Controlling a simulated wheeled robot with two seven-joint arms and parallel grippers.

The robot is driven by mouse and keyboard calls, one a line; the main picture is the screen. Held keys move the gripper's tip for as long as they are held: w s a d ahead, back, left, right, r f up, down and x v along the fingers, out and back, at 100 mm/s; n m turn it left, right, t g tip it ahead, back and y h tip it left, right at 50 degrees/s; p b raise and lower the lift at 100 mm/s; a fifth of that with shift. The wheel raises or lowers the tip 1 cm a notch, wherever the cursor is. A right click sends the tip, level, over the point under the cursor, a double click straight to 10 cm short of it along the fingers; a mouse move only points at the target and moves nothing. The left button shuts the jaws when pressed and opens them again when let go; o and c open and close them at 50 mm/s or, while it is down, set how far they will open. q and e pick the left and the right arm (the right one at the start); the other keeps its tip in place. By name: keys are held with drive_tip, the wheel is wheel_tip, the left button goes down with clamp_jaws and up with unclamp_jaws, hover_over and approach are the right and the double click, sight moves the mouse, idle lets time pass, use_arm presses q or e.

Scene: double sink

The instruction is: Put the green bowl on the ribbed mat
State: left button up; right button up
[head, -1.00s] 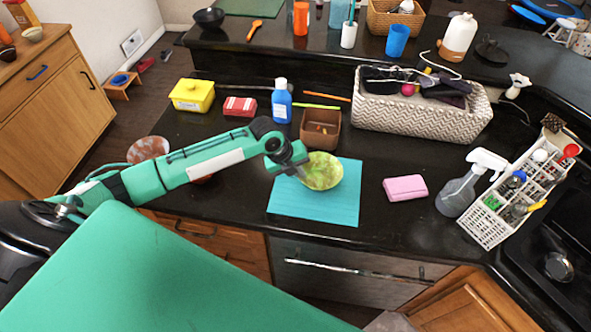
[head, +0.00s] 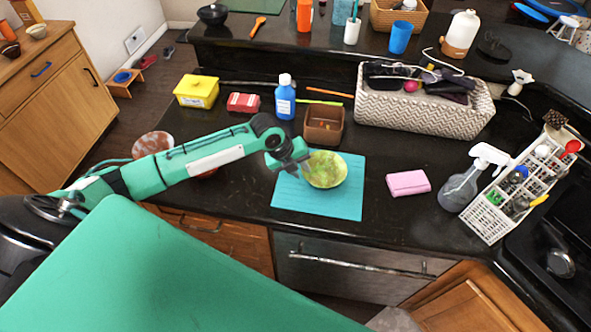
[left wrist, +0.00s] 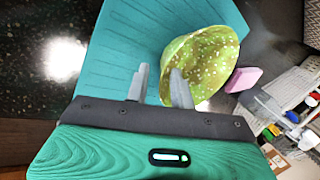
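The green bowl (head: 328,171), yellow-green with pale speckles, is over the right part of the turquoise ribbed mat (head: 318,205) in the head view and appears to rest on it. My left gripper (head: 303,165) is at the bowl's left edge. In the left wrist view its two fingers (left wrist: 160,88) stand apart, and the edge of the bowl (left wrist: 205,58) shows between them, with the right finger in front of the bowl. I cannot tell whether a finger touches it. The mat's ribs show in the left wrist view (left wrist: 125,45). My right gripper is out of view.
A pink sponge (head: 408,183) lies right of the mat. A brown square pot (head: 323,124) and a blue bottle (head: 285,97) stand behind it. A spray bottle (head: 470,180) and white caddy (head: 497,215) are at the right. A reddish bowl (head: 152,144) is behind my left arm.

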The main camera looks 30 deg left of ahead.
use_arm(q)
drive_tip(key=b+v, duration=0.2)
drive_tip(key=v, duration=0.9)
drive_tip(key=shift+b, duration=0.4)
